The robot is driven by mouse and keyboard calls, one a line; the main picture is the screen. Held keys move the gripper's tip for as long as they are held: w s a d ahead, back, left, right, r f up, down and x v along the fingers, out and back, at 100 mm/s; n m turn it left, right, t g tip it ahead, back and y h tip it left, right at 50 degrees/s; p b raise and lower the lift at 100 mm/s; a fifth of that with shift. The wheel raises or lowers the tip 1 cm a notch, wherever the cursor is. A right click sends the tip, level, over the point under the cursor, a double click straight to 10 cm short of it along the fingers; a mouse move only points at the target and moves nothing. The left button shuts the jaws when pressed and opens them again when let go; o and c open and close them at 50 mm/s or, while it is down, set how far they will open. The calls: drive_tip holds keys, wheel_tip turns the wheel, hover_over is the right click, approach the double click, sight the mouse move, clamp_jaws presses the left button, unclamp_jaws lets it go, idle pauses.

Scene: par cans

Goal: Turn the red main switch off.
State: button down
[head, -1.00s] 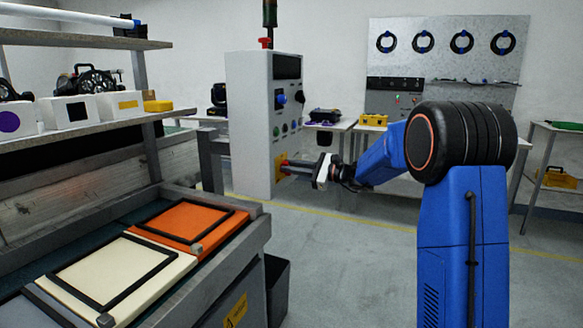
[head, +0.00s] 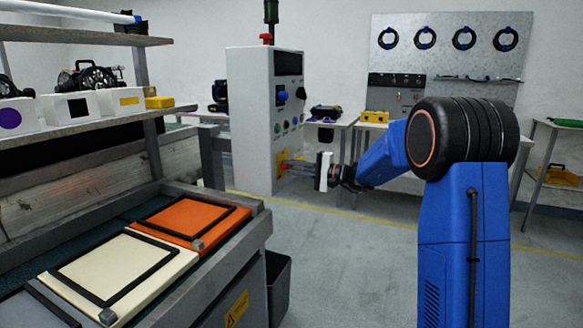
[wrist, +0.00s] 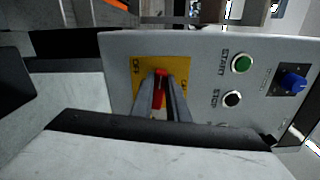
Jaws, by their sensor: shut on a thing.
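The red main switch (wrist: 159,92) shows in the wrist view between my gripper's two grey fingers, on a yellow plate (wrist: 178,66) with dark lettering at its sides. My gripper (wrist: 163,97) is shut on the red switch, and the fingers hide part of it. The exact angle of its handle is hard to tell. In the head view my gripper (head: 284,165) reaches left to the lower front of the grey cabinet (head: 250,120), at the yellow plate (head: 281,158).
Beside the plate in the wrist view are a green START button (wrist: 241,64), a black STOP button (wrist: 232,98) and a blue knob (wrist: 293,82). A workbench with an orange panel (head: 185,216) fills the left of the head view. The floor between is clear.

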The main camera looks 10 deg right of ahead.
drive_tip(key=shift+f+n, duration=0.2)
drive_tip(key=shift+n, duration=0.6)
drive_tip(key=c, duration=1.7)
unclamp_jaws()
drive_tip(key=v, duration=1.7)
drive_tip(key=shift+s+d, duration=0.2)
drive_tip(key=shift+a, duration=0.1)
